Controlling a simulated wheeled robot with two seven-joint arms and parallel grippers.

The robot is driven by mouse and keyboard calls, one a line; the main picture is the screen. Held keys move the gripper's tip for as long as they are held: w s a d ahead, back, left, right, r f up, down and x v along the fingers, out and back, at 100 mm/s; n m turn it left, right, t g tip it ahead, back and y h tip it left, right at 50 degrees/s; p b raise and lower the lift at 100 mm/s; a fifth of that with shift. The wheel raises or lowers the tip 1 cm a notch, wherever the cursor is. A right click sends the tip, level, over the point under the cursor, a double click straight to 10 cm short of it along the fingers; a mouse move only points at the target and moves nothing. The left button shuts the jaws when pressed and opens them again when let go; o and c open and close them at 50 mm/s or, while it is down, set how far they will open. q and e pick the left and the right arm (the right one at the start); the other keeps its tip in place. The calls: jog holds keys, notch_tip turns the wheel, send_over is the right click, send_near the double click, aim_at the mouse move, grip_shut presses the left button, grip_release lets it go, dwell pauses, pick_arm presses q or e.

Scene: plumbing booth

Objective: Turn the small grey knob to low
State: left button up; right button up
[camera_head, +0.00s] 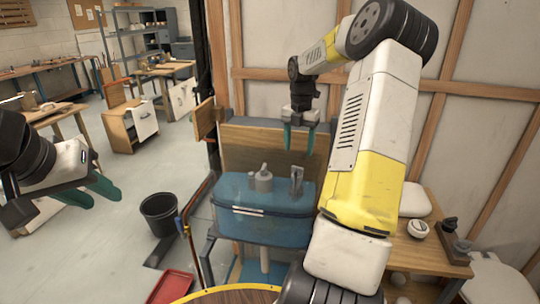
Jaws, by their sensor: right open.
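I cannot make out for certain which part is the small grey knob. A grey fitting with a short top (263,179) and an upright metal fitting (297,180) stand on the blue basin unit (240,192). My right gripper (299,138) points down with its two teal fingers apart and empty. It is above and behind the metal fitting, in front of the wooden back panel, touching nothing that I can see. My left gripper (92,188) is at the left edge, far from the basin, with its teal fingers apart and nothing visible between them.
A wooden bench (425,255) at the right holds a white round item (418,228) and a dark device (450,225). A black bucket (159,214) and a red tray (170,287) are on the floor. My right arm hides part of the basin's right side.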

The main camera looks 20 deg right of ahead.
notch_tip(320, 180, down, 7)
jog(key=shift+s+f, duration=0.1)
jog(key=shift+f, duration=0.1)
dwell(0.3)
grip_shut()
